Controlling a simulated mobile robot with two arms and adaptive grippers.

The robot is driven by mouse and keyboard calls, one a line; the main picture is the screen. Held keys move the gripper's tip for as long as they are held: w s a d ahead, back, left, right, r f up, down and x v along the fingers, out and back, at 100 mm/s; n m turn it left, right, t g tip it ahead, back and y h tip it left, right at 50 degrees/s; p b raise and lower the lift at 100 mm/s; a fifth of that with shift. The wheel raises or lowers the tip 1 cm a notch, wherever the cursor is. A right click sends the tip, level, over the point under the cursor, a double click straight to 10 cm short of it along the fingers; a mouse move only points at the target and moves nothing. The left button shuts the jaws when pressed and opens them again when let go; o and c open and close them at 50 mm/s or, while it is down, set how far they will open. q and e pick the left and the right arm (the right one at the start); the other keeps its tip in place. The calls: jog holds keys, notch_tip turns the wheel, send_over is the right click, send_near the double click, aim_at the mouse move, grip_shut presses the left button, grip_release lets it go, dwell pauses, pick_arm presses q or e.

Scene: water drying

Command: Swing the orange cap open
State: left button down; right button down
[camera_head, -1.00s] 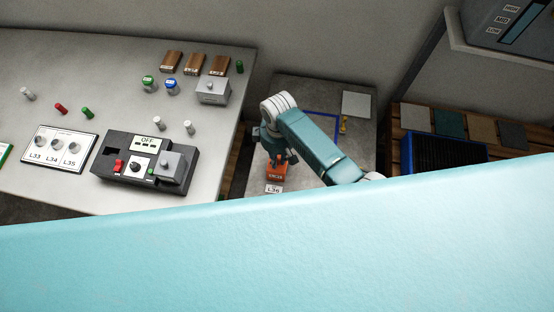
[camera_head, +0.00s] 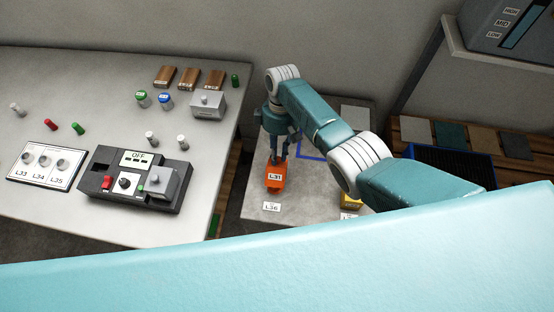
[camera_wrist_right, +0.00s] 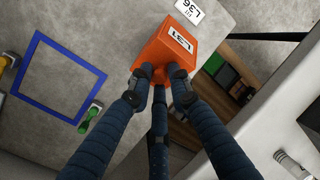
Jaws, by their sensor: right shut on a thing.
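The orange cap (camera_head: 275,179), labelled L31, is on the grey side table, just behind a white L36 tag (camera_head: 272,207). In the right wrist view the cap (camera_wrist_right: 165,52) shows as an orange block with a small orange knob or tab on its near side. My right gripper (camera_head: 279,155) is at the cap's far end. In the right wrist view its dark fingers (camera_wrist_right: 160,80) close around that knob. The fingers hide part of the cap, and I cannot tell how far it is swung. My left gripper is not in view.
A blue square outline (camera_head: 313,145) and a yellow object (camera_head: 350,201) are on the grey side table. To the left, a light table holds a black control box (camera_head: 137,178) reading OFF. A dark blue-rimmed tray (camera_head: 450,162) sits on a wooden surface at right.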

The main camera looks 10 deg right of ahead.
jog(key=shift+w+d+f, duration=0.15)
jog(key=shift+d+f, duration=0.15)
jog(key=c, duration=1.7)
grip_release()
jog(key=shift+o, duration=0.2)
jog(key=shift+f, duration=0.1)
jog(key=shift+a, duration=0.1)
jog(key=shift+w+r, duration=0.15)
jog(key=shift+r, duration=0.1)
jog(key=v, duration=1.1)
jog(key=shift+r, duration=0.4)
